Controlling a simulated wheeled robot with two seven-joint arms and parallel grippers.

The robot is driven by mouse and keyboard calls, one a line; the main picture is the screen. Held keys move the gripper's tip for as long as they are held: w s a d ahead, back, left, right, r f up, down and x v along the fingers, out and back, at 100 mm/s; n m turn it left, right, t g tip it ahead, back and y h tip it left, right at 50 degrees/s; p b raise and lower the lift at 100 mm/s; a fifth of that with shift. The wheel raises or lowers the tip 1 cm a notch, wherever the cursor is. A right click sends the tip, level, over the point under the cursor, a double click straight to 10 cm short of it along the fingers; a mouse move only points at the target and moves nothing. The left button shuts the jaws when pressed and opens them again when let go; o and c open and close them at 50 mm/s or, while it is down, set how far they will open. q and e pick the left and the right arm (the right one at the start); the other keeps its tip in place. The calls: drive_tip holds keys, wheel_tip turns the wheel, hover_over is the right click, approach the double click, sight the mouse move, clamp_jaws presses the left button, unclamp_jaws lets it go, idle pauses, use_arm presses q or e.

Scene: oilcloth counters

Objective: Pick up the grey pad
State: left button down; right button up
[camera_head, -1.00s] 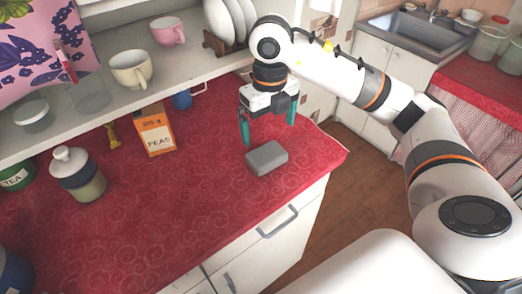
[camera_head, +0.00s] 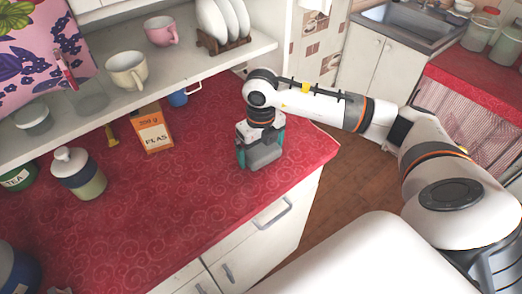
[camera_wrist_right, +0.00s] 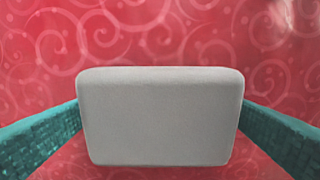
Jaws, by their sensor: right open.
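The grey pad (camera_wrist_right: 160,115) lies on the red counter between the two teal fingers of my right gripper, as the right wrist view shows. The right gripper is open. My left gripper is in neither view.
An orange peas box (camera_head: 153,131), a blue mug (camera_head: 178,98) and a lidded jar (camera_head: 79,174) stand on the red counter (camera_head: 150,220). A shelf (camera_head: 190,65) with cups and a plate rack (camera_head: 222,42) runs behind my right gripper. The counter's front is clear.

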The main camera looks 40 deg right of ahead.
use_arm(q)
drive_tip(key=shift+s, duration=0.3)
use_arm(e)
drive_tip(key=c, duration=0.8)
drive_tip(key=shift+r, duration=0.1)
